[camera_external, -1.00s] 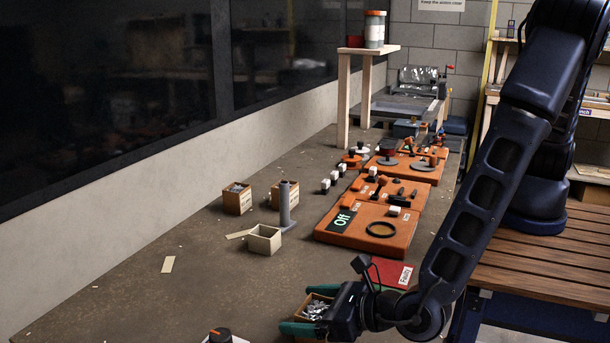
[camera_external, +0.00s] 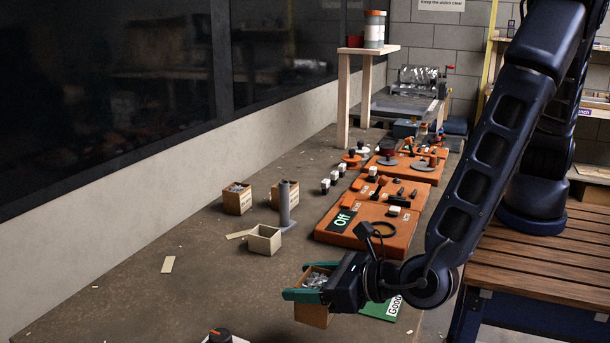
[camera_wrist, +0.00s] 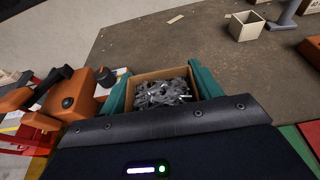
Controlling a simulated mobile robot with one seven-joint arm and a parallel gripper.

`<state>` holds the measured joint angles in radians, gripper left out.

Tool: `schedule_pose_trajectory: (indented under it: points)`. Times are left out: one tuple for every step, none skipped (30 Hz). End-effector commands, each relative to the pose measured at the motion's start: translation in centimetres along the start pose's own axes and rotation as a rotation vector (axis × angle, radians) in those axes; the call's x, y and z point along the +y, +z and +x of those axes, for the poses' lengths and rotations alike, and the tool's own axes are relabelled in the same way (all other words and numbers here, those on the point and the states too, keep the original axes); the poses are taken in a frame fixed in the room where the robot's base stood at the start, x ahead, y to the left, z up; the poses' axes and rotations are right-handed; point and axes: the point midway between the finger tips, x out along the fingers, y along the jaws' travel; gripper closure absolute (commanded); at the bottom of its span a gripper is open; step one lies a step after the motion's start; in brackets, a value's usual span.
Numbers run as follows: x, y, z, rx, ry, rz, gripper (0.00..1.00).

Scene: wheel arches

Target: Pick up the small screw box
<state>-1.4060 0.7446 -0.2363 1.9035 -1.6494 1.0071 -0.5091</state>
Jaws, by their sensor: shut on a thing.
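The small screw box (camera_external: 314,311) is an open brown box filled with grey screws. My gripper (camera_external: 308,283) has its green fingers shut on the box's two sides, and the box hangs upright from it near the front of the table. In the wrist view the screw box (camera_wrist: 160,76) sits between the two green fingers of my gripper (camera_wrist: 162,88), with the screws showing from above. The lower edge of my wrist housing hides the near part of the box there.
An empty beige box (camera_external: 264,240) and two brown boxes, one at the left (camera_external: 237,199), stand beside a grey post (camera_external: 285,205). Orange boards (camera_external: 365,224) with parts lie to the right. A green "Good" sign (camera_external: 384,306) is partly behind my arm.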

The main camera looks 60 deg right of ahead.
Motion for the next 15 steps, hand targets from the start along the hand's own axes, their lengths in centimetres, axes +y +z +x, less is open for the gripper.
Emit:
schedule_pose_trajectory:
  points:
    - [0.1, 1.5, -0.5, -0.001, 0.001, 0.006, 0.66]
    - [0.1, 2.2, -0.7, -0.001, 0.002, 0.005, 0.66]
    - [0.1, 3.2, -1.0, -0.001, 0.002, 0.005, 0.66]
    - [0.1, 3.9, -1.2, -0.001, 0.002, 0.005, 0.66]
    - [0.1, 4.7, -1.4, -0.001, 0.002, 0.005, 0.66]
    - [0.0, 5.6, -1.7, -0.001, 0.002, 0.005, 0.66]
    - [0.0, 6.3, -1.9, -0.001, 0.001, 0.004, 0.66]
    - [0.0, 7.0, -2.1, -0.001, 0.001, 0.006, 0.66]
    - [0.0, 7.8, -2.4, -0.001, 0.001, 0.004, 0.66]
    - [0.0, 8.4, -2.6, -0.001, 0.001, 0.005, 0.66]
    - [0.0, 9.0, -2.7, -0.001, 0.002, 0.004, 0.66]
    - [0.1, 9.7, -3.0, -0.001, 0.002, 0.004, 0.66]
    - [0.1, 10.2, -3.1, -0.001, 0.002, 0.004, 0.66]
    - [0.1, 10.7, -3.3, 0.000, 0.002, 0.003, 0.66]
    - [0.1, 11.2, -3.5, 0.000, 0.002, 0.003, 0.66]
